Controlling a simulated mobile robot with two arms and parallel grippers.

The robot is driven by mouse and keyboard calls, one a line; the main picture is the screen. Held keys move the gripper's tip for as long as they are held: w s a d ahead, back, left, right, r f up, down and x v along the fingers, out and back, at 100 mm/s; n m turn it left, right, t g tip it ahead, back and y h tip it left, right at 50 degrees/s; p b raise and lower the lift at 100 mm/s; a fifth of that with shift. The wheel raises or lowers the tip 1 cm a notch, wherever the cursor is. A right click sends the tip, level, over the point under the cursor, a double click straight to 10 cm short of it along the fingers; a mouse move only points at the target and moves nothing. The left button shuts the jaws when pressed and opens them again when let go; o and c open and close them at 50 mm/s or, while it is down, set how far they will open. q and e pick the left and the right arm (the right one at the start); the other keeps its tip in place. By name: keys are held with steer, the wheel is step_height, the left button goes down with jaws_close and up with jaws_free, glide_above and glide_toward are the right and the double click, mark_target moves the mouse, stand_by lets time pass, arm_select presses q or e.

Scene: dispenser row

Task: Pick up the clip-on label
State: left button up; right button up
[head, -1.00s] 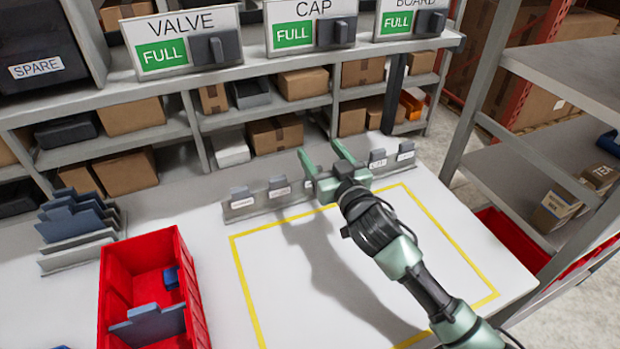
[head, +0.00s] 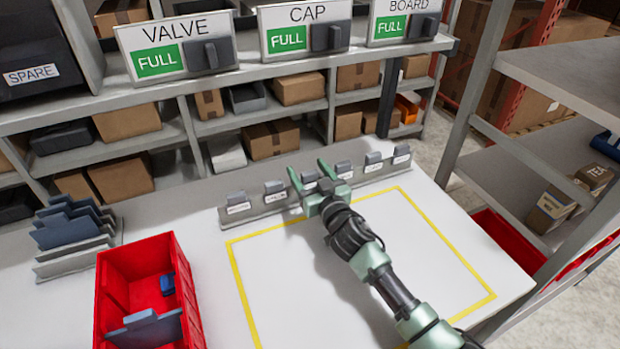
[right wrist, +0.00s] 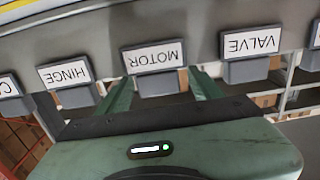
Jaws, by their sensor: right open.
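Several clip-on labels with grey clips sit along a grey rail (head: 257,212) at the back of the white table. In the right wrist view they appear upside down: the MOTOR label (right wrist: 153,57) is in the middle, with the HINGE label (right wrist: 65,73) to its left and the VALVE label (right wrist: 252,42) to its right. My right gripper (head: 307,169) is open at the rail, its green fingers on either side of the MOTOR label's clip (right wrist: 158,83). Whether they touch it I cannot tell. My left gripper is out of view.
A red bin (head: 183,275) holding blue parts stands at the front left, beside a rack of blue-grey dividers (head: 70,230). VALVE, CAP and BOARD signs (head: 180,50) reading FULL stand on the shelf behind.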

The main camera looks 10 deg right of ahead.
steer(key=shift+w+a, duration=0.25)
steer(key=shift+w, duration=0.95)
steer(key=c, duration=1.4)
step_height(320, 180, up, 20)
steer(key=shift+p, duration=0.3)
